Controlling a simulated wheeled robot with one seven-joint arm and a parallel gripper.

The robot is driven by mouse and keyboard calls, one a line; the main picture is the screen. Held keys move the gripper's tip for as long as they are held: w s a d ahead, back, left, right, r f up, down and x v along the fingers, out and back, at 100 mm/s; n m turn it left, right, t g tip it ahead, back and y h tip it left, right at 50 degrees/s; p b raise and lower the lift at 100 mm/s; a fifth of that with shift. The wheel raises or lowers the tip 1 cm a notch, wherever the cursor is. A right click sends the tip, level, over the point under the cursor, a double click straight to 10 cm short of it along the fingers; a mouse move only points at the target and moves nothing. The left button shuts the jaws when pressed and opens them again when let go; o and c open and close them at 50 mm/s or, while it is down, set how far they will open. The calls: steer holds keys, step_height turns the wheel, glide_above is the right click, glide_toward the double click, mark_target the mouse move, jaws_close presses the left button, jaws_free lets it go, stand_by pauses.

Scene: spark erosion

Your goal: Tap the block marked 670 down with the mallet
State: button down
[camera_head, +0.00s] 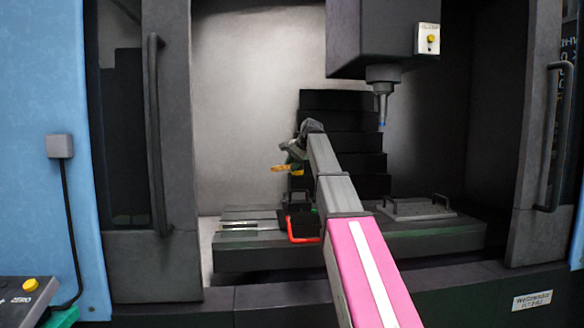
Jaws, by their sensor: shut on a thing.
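My gripper (293,152) is at the end of my raised arm, near the middle of the view and above the machine table. It is shut on the mallet (286,168), of which only a small orange-yellow part shows below the fingers. The rest of the mallet is too small or hidden to make out. A dark vise (296,222) with a red handle (302,239) sits on the table below, partly behind my arm. I cannot make out the block or any number 670 from here.
The machine table (250,258) spans the opening between dark doors with upright handles. The machine head (372,45) and its spindle (383,90) hang right of my gripper. A plate with two handles (418,208) lies on the table's right. Left of my gripper is open space.

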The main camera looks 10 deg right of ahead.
step_height(320, 180, down, 7)
steer(key=shift+f, duration=0.1)
steer(key=shift+r, duration=2.75)
steer(key=shift+r, duration=0.1)
steer(key=shift+r, duration=1.8)
